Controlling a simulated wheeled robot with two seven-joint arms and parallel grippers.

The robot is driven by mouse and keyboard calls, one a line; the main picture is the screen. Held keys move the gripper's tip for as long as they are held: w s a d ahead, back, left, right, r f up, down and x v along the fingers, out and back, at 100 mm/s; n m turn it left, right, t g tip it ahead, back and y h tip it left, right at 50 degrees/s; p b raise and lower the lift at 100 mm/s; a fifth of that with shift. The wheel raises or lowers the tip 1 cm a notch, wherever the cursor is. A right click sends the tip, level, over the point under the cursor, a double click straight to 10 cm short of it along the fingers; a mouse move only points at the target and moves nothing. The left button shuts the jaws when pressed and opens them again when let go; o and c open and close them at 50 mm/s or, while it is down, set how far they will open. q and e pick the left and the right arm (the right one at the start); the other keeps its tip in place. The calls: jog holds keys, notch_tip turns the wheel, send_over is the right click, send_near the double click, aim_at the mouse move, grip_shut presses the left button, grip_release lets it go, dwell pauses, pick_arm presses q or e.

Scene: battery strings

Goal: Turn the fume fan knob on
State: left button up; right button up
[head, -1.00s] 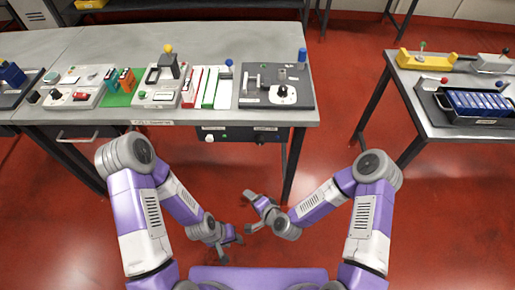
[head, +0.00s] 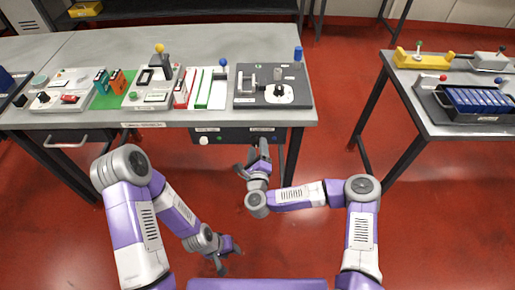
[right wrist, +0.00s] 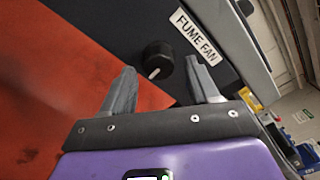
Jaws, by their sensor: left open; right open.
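The fume fan knob (right wrist: 158,58) is a round black knob with a white pointer mark, on a dark panel (right wrist: 120,25) beside a white "FUME FAN" label (right wrist: 194,35). In the right wrist view its mark points toward the bottom, slightly left. My right gripper (right wrist: 161,66) is open, with the knob showing between and beyond its fingertips; I see no contact. In the head view my right gripper (head: 252,156) is just in front of the table's under-panel (head: 234,136) and hides the knob. My left gripper (head: 232,260) is open and empty, low over the floor.
The table's front edge (head: 165,124) overhangs the panel. A white round control (head: 204,141) sits on the panel's left. A black board with a dial (head: 279,94) lies on top. A second table (head: 440,128) stands right, with red floor between.

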jog(key=shift+w, duration=0.65)
jog(key=c, duration=1)
jog(key=shift+c, duration=0.2)
